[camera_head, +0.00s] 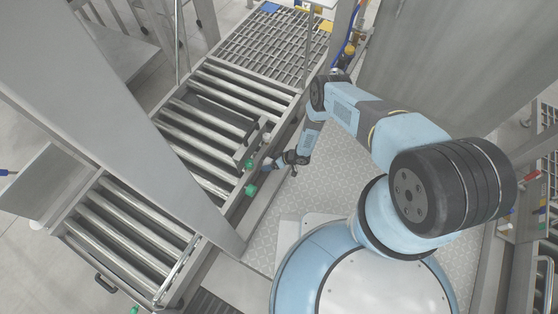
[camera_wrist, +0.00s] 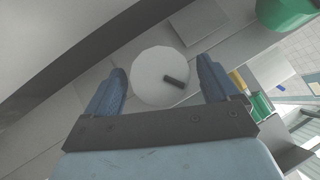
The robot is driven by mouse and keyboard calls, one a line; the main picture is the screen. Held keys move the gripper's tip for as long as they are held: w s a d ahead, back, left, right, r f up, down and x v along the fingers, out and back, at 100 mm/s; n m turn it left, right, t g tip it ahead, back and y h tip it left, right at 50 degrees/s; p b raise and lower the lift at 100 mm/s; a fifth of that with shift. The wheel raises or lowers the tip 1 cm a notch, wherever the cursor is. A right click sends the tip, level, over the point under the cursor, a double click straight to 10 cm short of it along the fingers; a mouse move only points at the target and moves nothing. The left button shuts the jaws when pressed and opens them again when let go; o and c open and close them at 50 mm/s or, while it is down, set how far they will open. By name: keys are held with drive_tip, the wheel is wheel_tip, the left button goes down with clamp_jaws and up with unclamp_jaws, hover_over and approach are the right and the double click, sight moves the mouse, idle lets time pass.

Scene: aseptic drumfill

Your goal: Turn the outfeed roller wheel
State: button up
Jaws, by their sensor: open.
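A round white wheel face (camera_wrist: 152,78) with a short dark handle (camera_wrist: 175,81) on it shows in the wrist view, on a grey frame rail. I take it for the outfeed roller wheel. My gripper (camera_wrist: 163,68) is open, with one blue finger on each side of the wheel face. The handle lies nearer the right finger. Whether the fingers touch the wheel, I cannot tell.
Green knobs or fittings (camera_head: 249,164) sit on the conveyor side close to my gripper. A large green part (camera_wrist: 286,10) is at the upper right of the wrist view. The patterned floor plate (camera_head: 330,180) is clear.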

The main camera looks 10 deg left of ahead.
drive_tip(key=v, duration=1.3)
drive_tip(key=a+f+t, duration=0.1)
drive_tip(key=a+f, duration=0.2)
drive_tip(key=a+f+n+t+h, duration=0.1)
drive_tip(key=a+f, duration=0.2)
drive_tip(key=a, duration=0.1)
drive_tip(key=a+f+t, duration=0.1)
drive_tip(key=a+f, duration=0.1)
drive_tip(key=a, duration=0.1)
drive_tip(key=shift+w+a+f+n, duration=0.1)
drive_tip(key=shift+a+f+n, duration=0.3)
idle(0.6)
drive_tip(key=c, duration=0.9)
drive_tip(key=shift+c, duration=0.2)
